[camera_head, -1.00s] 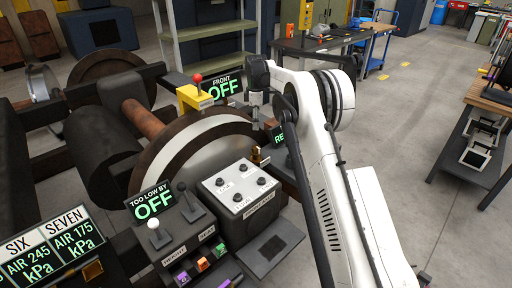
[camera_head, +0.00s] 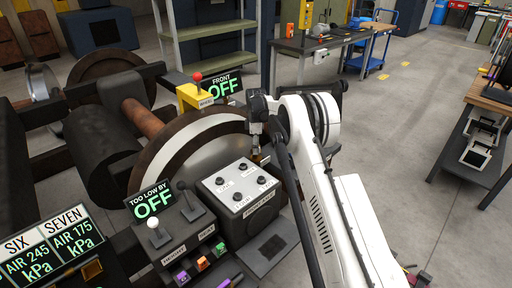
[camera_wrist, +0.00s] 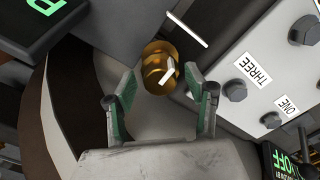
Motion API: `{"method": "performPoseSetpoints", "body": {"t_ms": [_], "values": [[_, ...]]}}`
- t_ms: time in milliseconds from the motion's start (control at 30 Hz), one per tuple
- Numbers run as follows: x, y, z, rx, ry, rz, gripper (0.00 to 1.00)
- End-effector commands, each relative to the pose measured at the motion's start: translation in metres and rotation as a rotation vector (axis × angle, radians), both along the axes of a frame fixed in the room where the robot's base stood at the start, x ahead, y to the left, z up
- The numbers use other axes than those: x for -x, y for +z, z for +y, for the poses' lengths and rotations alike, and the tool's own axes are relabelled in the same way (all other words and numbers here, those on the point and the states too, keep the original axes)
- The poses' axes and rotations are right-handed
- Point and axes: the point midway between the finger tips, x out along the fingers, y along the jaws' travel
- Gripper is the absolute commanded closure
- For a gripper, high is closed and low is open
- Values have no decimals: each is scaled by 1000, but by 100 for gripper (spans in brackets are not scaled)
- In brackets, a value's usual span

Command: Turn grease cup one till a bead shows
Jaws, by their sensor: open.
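A brass grease cup (camera_wrist: 158,60) with a white mark on its face shows in the wrist view, ahead of my gripper and roughly between its fingertips. I cannot read a number on it. My gripper (camera_wrist: 161,82) is open, with green-lined fingers on both sides of the cup's near end; contact is not visible. In the head view the brass cup (camera_head: 259,158) is mostly hidden below my gripper (camera_head: 256,147), beside the grey valve box. No bead can be made out.
The grey box with knobs (camera_head: 241,186) stands close by; its labels THREE and ONE show in the wrist view (camera_wrist: 258,69). A wheel (camera_head: 200,150) is behind. A green-lettered display (camera_wrist: 45,10) is at upper left in the wrist view. Signs (camera_head: 153,203) read OFF.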

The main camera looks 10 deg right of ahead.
Motion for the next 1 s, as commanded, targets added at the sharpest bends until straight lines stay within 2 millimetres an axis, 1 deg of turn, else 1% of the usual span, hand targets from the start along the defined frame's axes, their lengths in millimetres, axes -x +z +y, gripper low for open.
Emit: {"method": "performPoseSetpoints", "body": {"t_ms": [300,367,600,667,833,1000], "values": [[0,-2,0,0,0,0,50],[0,-2,0,0,0,0,57],[0,-2,0,0,0,0,89],[0,-2,0,0,0,0,95],[0,-2,0,0,-9,0,95],[0,-3,0,0,-59,0,95]]}}
